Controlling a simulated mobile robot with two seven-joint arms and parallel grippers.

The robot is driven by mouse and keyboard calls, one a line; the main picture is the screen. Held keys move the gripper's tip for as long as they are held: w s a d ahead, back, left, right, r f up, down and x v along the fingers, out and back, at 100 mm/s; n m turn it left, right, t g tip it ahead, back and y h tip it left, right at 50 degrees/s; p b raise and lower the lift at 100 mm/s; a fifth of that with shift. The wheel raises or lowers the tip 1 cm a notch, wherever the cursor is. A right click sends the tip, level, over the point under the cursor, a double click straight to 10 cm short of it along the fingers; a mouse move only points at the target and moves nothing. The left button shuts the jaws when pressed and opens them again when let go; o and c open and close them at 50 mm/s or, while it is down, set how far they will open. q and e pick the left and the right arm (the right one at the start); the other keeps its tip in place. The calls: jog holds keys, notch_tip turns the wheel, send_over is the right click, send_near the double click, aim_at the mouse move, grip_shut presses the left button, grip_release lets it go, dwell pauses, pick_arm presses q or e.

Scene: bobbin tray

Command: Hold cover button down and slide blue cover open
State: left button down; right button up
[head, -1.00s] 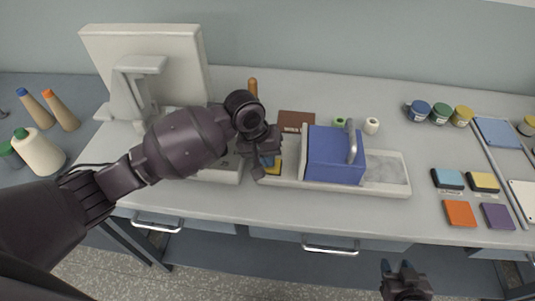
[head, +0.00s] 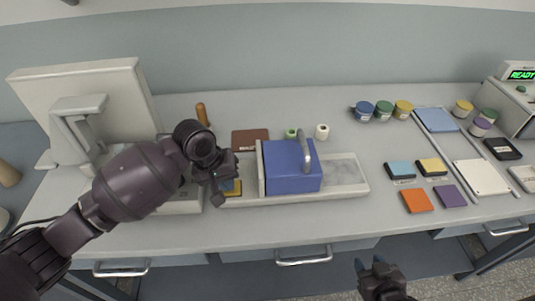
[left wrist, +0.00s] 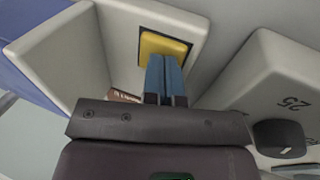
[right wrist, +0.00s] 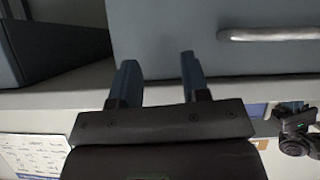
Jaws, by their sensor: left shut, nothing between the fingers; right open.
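The blue cover (head: 285,172) with its grey handle (head: 308,153) sits across the middle of a long pale tray (head: 346,189). Part of the cover shows at the left of the left wrist view (left wrist: 28,50). A yellow button (head: 236,187) is at the tray's left end. My left gripper (head: 224,187) is shut and empty, with its fingertips at the button. In the left wrist view the blue fingertips (left wrist: 165,62) overlap the yellow button's (left wrist: 160,44) lower edge; whether it is pressed down I cannot tell. My right gripper (head: 368,264) is open and empty, in front of the bench edge.
A monitor (head: 85,90) stands at the left. Small spools (head: 322,131) and a brown box (head: 250,140) lie behind the tray. Coloured pads (head: 416,200) and jars (head: 384,109) are to the right. A drawer handle (right wrist: 268,34) is close to my right gripper.

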jog(key=a+f+n+g+y, duration=0.3)
jog(key=a+f+g+y, duration=0.1)
jog(key=f, duration=0.2)
jog(key=s+d+f+n+g+h, duration=0.1)
jog(key=s+d+f+n+g, duration=0.15)
jog(key=s+d+g, duration=0.2)
jog(key=w+a+r+n+y, duration=0.1)
jog(key=w+a+r+n, duration=0.15)
jog(key=a+r, duration=0.5)
jog(key=w+a+r+n+y, duration=0.1)
jog(key=w+a+r, duration=0.2)
jog(key=a+r, duration=0.5)
notch_tip(320, 180, up, 27)
jog(key=m+t+h, duration=0.2)
jog(key=m+h, duration=0.1)
jog(key=m, duration=0.7)
send_over(305, 141)
jog(key=s+d, duration=0.2)
jog(key=s, duration=0.3)
jog(key=shift+g, duration=0.25)
jog(key=x, duration=1.2)
jog(key=shift+s, duration=0.1)
jog(key=shift+c, duration=0.2)
